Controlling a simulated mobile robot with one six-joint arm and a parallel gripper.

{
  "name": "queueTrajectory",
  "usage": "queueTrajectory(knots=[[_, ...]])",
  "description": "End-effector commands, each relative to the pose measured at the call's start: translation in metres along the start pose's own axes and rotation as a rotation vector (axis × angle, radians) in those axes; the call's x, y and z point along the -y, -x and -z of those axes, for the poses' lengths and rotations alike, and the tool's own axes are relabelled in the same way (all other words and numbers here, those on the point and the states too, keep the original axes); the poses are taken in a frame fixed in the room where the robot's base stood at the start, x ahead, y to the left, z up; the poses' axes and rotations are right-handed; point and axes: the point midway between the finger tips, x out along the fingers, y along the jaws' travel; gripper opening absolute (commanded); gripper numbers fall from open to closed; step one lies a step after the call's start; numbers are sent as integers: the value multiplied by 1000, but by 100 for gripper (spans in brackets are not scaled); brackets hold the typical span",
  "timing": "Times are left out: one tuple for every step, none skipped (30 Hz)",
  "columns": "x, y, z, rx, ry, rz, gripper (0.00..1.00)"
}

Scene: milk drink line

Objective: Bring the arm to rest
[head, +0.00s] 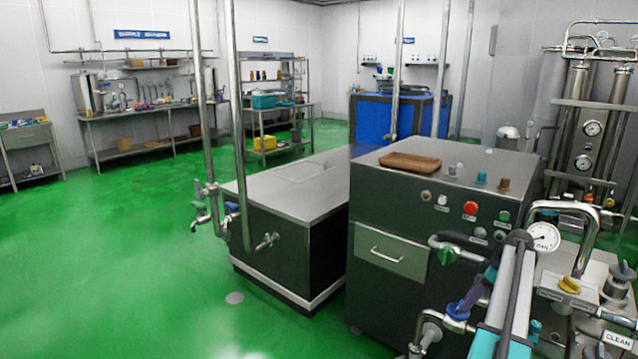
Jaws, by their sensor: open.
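Links of my arm (508,300), pale grey with teal parts, rise from the bottom edge at the lower right of the head view. They stand in front of the pipework and the right-hand machine. My gripper is not in view, so its jaws and anything near them cannot be seen.
A steel-topped cabinet (390,210) with buttons and a brown tray (410,162) stands close by. A pressure gauge (543,237), pipes and a yellow knob (569,284) are right of my arm. A low steel tank (270,195) stands left. Green floor (110,260) is clear at left.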

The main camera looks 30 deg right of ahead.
Motion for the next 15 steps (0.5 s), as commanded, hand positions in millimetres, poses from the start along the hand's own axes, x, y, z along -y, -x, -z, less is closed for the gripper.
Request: queueTrajectory(knots=[[9, -22, 16, 6, 20, 26, 44], [13, -33, 23, 9, 30, 40, 44], [19, -49, 33, 14, 44, 59, 44], [24, -60, 41, 18, 55, 72, 44], [30, -72, 48, 22, 65, 86, 44], [37, -87, 57, 28, 79, 105, 44], [43, -98, 63, 33, 88, 117, 44], [49, -110, 70, 38, 99, 131, 44], [58, -124, 78, 45, 112, 148, 44], [64, -136, 84, 51, 123, 161, 44], [71, -147, 90, 56, 132, 174, 44], [81, -162, 98, 64, 146, 191, 44], [88, -172, 103, 70, 156, 203, 44], [96, -184, 108, 77, 165, 216, 44], [106, -198, 115, 85, 176, 232, 44]])
